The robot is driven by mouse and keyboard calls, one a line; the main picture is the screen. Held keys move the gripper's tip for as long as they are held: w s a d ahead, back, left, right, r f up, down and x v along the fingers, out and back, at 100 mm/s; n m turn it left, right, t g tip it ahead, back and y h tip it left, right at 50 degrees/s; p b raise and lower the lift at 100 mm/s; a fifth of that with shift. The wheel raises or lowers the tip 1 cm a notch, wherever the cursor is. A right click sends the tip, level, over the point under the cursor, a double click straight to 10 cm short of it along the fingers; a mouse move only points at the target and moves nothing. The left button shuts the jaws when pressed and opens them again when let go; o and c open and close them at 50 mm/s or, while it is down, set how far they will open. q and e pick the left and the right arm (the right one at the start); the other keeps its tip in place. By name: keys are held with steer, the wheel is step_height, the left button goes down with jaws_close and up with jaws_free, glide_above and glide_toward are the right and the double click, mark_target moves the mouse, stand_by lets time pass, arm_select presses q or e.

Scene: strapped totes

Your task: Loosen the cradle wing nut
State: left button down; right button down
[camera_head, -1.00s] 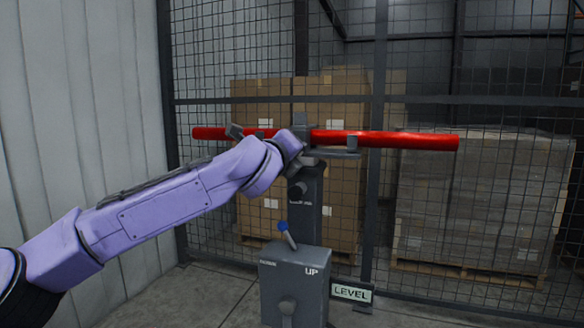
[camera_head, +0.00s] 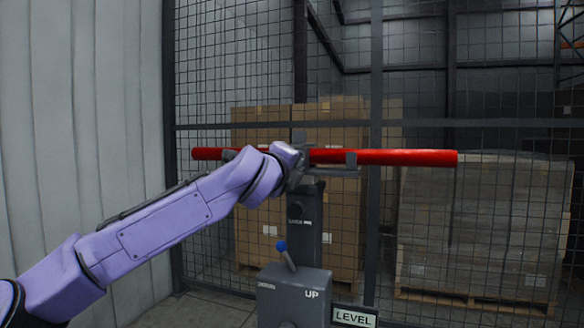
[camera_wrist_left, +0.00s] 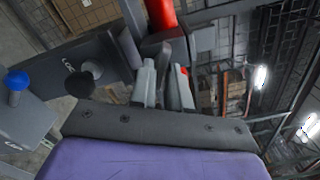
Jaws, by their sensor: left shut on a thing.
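A long red bar (camera_head: 400,157) lies nearly level across the grey cradle (camera_head: 338,172) on top of a dark post (camera_head: 304,230). My left gripper (camera_head: 294,166) is at the cradle's middle, just left of the post and against the near side of the bar. In the left wrist view its two pale fingers (camera_wrist_left: 163,88) are shut on a small grey part, which I take to be the cradle wing nut (camera_wrist_left: 163,62). The fingers mostly hide it, and its turn cannot be read. The red bar also shows beyond the fingertips (camera_wrist_left: 160,14). My right gripper is not in view.
A grey control box (camera_head: 292,298) marked UP, with a blue-knobbed lever (camera_head: 281,246), stands below the cradle. A LEVEL sign (camera_head: 354,318) is beside it. Wire mesh fencing (camera_head: 420,100) with stacked boxes (camera_head: 262,215) stands behind; a pale wall (camera_head: 80,120) is at left.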

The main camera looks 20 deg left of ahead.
arm_select(q)
steer(key=c, duration=1.2)
jaws_free()
steer(key=shift+c, duration=0.2)
steer(key=s+b, duration=0.1)
steer(key=s, duration=0.9)
steer(key=shift+s+a+b, duration=0.2)
steer(key=shift+s+b, duration=0.1)
steer(key=shift+b, duration=0.05)
